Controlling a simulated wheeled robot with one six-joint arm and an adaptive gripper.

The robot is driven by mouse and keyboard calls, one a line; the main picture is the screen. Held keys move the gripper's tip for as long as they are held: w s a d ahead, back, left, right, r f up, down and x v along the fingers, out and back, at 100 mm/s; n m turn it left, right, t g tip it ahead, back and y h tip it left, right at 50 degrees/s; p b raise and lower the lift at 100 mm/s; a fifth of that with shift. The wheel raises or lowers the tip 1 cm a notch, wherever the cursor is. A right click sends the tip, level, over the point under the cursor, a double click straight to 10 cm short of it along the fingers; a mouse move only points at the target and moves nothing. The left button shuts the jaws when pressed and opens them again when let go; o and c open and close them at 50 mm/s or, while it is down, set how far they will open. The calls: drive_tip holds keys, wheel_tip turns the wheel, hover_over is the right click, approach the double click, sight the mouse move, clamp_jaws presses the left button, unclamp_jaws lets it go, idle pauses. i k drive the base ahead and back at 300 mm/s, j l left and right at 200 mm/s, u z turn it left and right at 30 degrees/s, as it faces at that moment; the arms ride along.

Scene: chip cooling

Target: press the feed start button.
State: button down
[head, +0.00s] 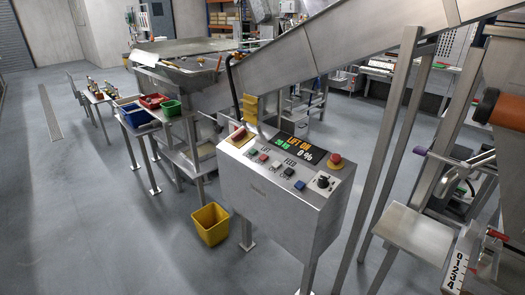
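The control panel (275,205) is a metal box on legs in the middle of the head view, with a sloped top. A row of small coloured buttons (276,165) runs across that top, under small labels that seem to read LIFT and FEED. The labels are too small to tell surely which button is feed start. A blue button (299,185) sits at the near end of the row. The dark display (297,147) shows orange text like "LIFT ON", with green and white figures. My gripper is not in view.
A red emergency stop (335,158) and a black knob (323,182) sit on the panel's right. A yellow bin (210,224) stands on the floor to its left. The inclined metal conveyor (330,45) passes behind. A metal post (385,150) stands close right. Floor at left is clear.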

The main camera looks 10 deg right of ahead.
sight(277, 165)
drive_tip(key=i+j+z, duration=0.15)
drive_tip(key=i+j, duration=1.4)
